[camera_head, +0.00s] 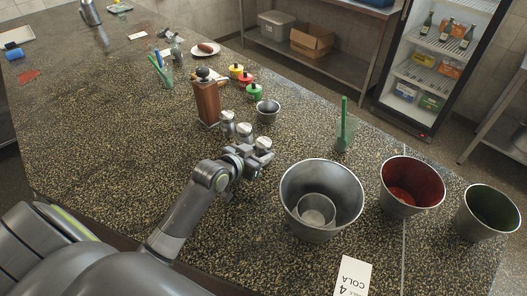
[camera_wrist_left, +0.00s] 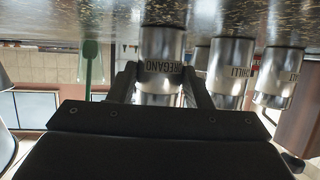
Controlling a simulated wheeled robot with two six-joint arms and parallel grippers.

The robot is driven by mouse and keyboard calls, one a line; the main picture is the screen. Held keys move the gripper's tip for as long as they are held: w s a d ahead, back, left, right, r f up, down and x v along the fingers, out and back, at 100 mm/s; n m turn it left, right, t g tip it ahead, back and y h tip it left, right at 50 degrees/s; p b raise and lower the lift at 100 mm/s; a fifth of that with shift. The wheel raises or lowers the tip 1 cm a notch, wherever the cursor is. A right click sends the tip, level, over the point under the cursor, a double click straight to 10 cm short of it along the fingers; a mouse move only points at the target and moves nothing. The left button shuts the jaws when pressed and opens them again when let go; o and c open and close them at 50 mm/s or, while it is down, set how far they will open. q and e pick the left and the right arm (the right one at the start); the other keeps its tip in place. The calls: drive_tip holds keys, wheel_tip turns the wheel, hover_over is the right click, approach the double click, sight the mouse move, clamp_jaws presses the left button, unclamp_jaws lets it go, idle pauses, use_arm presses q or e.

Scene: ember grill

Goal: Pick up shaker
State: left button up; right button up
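Three metal shakers stand in a row on the speckled counter. In the left wrist view, which is upside down, they are labelled oregano (camera_wrist_left: 161,62), chilli (camera_wrist_left: 231,70) and salt (camera_wrist_left: 279,76). In the head view they are the front shaker (camera_head: 263,144), the middle shaker (camera_head: 244,131) and the rear shaker (camera_head: 227,120). My left gripper (camera_head: 256,158) is low at the front shaker. In the wrist view its fingers (camera_wrist_left: 161,84) are on either side of the oregano shaker and look open. Contact is hard to tell. My right gripper does not show.
A metal bucket (camera_head: 348,184) holding a small cup stands right of my left gripper. Red (camera_head: 419,170) and green-lined (camera_head: 498,210) buckets are farther right.

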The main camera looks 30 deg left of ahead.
use_arm(q)
drive_tip(key=shift+c, duration=0.7)
drive_tip(key=shift+r, duration=0.1)
